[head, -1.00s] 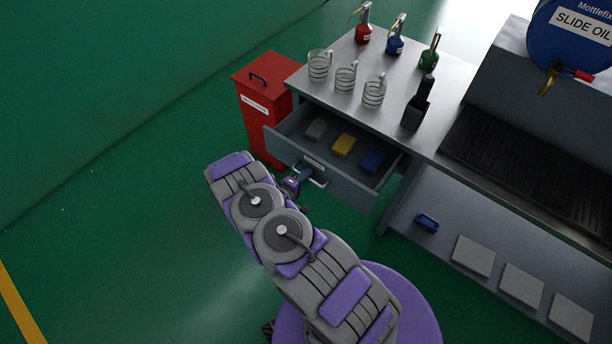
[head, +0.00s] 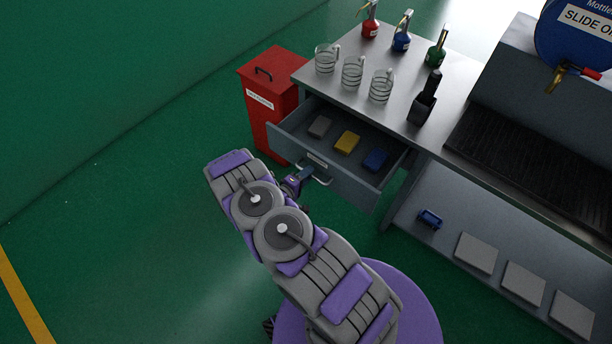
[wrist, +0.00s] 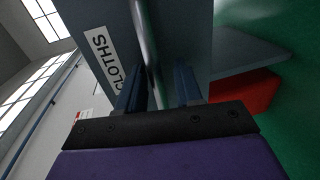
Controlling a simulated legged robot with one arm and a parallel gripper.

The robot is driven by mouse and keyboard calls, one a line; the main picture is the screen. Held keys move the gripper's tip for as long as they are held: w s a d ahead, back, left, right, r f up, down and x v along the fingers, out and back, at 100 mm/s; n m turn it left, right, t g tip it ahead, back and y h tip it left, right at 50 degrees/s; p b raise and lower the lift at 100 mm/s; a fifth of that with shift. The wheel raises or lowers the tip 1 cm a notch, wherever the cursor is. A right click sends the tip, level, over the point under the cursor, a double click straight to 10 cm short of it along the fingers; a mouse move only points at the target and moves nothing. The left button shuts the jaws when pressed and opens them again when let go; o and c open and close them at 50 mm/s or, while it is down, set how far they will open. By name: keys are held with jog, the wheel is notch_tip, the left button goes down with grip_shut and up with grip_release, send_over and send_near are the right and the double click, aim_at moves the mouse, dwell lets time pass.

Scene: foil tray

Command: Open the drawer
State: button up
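The drawer (head: 345,190) under the bench top stands well open, its inside showing from above. A pale bar handle (head: 321,180) is on its front, partly hidden by my gripper (head: 300,180). In the wrist view, the drawer front carries a label reading "CLOTHS" (wrist: 104,58). The handle (wrist: 152,50) runs between the two blue fingers of my gripper (wrist: 160,85), which is shut on it. In the drawer lie a grey block (head: 320,126), a yellow block (head: 347,142) and a blue block (head: 375,160).
A red bin (head: 270,95) stands left of the bench, close to the drawer. Glass mugs (head: 352,72), oil cans (head: 402,38) and a black holder (head: 424,105) stand on the bench top (head: 345,52). A lower shelf (head: 450,238) holds grey pads. The green floor at left is clear.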

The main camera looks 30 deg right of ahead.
jog(key=p+v, duration=0.2)
jog(key=v, duration=1.5)
jog(key=shift+a, duration=0.2)
jog(key=shift+w+f, duration=0.1)
jog(key=shift+w, duration=0.05)
